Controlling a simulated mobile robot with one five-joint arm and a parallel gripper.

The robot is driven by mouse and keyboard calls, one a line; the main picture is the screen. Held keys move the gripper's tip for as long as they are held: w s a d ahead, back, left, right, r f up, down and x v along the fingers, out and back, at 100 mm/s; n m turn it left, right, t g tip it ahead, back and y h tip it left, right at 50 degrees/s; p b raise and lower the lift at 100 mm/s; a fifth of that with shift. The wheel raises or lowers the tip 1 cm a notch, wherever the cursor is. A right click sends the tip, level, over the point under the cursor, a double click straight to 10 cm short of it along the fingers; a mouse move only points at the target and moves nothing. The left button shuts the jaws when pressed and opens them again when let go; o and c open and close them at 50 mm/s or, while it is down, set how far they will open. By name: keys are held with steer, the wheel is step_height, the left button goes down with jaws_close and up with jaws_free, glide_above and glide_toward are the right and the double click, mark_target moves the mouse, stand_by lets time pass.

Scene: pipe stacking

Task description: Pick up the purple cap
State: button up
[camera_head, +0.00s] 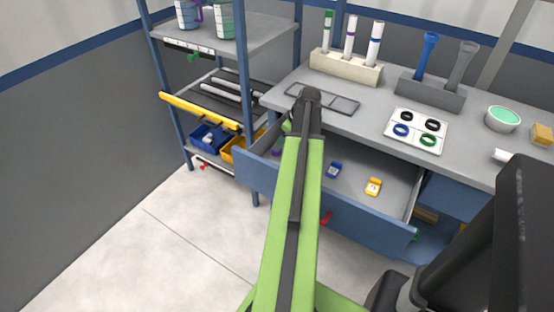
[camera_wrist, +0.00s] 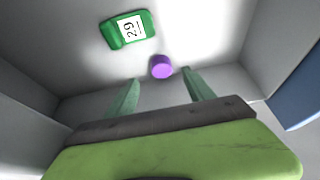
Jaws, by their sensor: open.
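The purple cap (camera_wrist: 161,67) stands on the floor of the open drawer, and a small purple bit of it (camera_head: 277,152) shows in the head view left of my arm. My gripper (camera_wrist: 161,78) is open in the wrist view, with its two green fingers apart and nothing between them. The cap lies just past the fingertips, roughly centred between them. In the head view my arm hides most of my gripper. I cannot tell how high the fingers are above the drawer floor.
A green numbered tag (camera_wrist: 128,29) lies beyond the cap. The drawer (camera_head: 375,232) also holds a blue tag (camera_head: 334,170) and a yellow tag (camera_head: 374,187); its walls stand close around my gripper. Above is the grey workbench (camera_head: 372,118); a shelf rack (camera_head: 222,88) stands left.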

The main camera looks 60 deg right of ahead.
steer(key=shift+w+f, duration=0.15)
steer(key=shift+f, duration=0.15)
steer(key=b+x, duration=0.4)
steer(key=x, duration=0.1)
steer(key=shift+w+a+f+b, duration=0.1)
steer(key=shift+w+b, duration=0.1)
steer(key=shift+b, duration=0.1)
jaws_close()
